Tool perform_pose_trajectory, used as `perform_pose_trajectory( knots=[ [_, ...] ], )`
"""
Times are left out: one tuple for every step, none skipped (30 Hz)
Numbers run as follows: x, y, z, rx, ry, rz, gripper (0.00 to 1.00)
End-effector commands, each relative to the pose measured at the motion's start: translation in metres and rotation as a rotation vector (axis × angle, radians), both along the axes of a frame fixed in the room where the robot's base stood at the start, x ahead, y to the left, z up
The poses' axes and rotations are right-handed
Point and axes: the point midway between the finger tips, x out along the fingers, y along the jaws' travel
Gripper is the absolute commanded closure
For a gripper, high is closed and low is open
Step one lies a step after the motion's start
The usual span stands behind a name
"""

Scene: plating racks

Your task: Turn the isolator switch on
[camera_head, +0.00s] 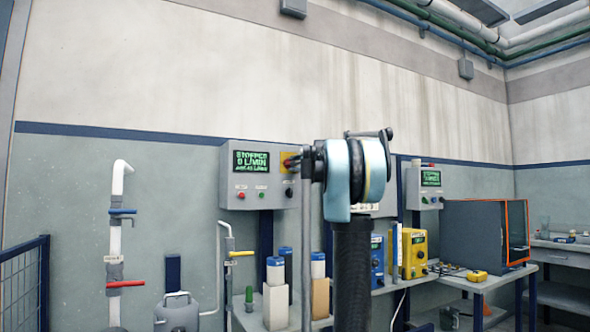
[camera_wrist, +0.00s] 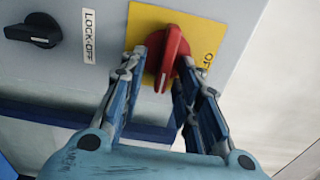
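The isolator switch is a red rotary knob (camera_wrist: 170,57) on a yellow plate (camera_wrist: 146,19) in the wrist view. Its handle is slightly tilted from upright. Part of a label reading "OF" shows to its right. My gripper (camera_wrist: 162,64) has one finger on each side of the knob, with the fingertips close to the panel. The fingers are spread wider than the handle; firm contact is not clear. In the head view, the yellow plate (camera_head: 285,168) is at the right edge of the grey control box (camera_head: 229,191), and my arm partly hides this area.
A black knob (camera_wrist: 41,30) labelled "LOCK-OFF" is left of the switch. Pipes with blue and red valve handles (camera_head: 126,284) stand at left. A bench with bottles (camera_head: 275,270) is below, and a second control box (camera_head: 425,188) is at right.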

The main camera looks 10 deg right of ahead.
Motion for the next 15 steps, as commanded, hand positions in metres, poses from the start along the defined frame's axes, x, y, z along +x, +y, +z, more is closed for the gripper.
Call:
perform_pose_trajectory(
  knots=[
    [-0.001, 0.000, 0.000, 0.000, 0.000, 0.000, 0.70],
    [-0.002, -0.001, 0.000, 0.000, 0.000, 0.000, 0.70],
    [-0.005, -0.002, 0.000, 0.000, 0.000, 0.000, 0.70],
    [-0.007, -0.002, 0.000, 0.000, 0.000, -0.001, 0.70],
    [-0.009, -0.003, 0.000, 0.000, 0.000, -0.001, 0.70],
    [-0.014, -0.005, 0.000, 0.000, 0.000, -0.001, 0.70],
    [-0.018, -0.006, 0.000, 0.000, 0.000, -0.001, 0.70],
    [-0.022, -0.007, 0.000, 0.000, 0.000, 0.000, 0.70],
    [-0.028, -0.009, 0.000, 0.000, 0.000, 0.000, 0.70],
    [-0.033, -0.010, 0.000, 0.000, 0.000, -0.001, 0.70],
    [-0.038, -0.012, 0.000, 0.000, 0.000, -0.002, 0.70],
    [-0.044, -0.015, 0.000, 0.000, 0.000, -0.002, 0.70],
    [-0.049, -0.017, 0.000, 0.000, 0.000, -0.002, 0.70],
    [-0.054, -0.018, -0.001, 0.000, 0.000, -0.001, 0.70],
    [-0.061, -0.020, -0.001, 0.000, 0.000, -0.002, 0.70]
  ],
)
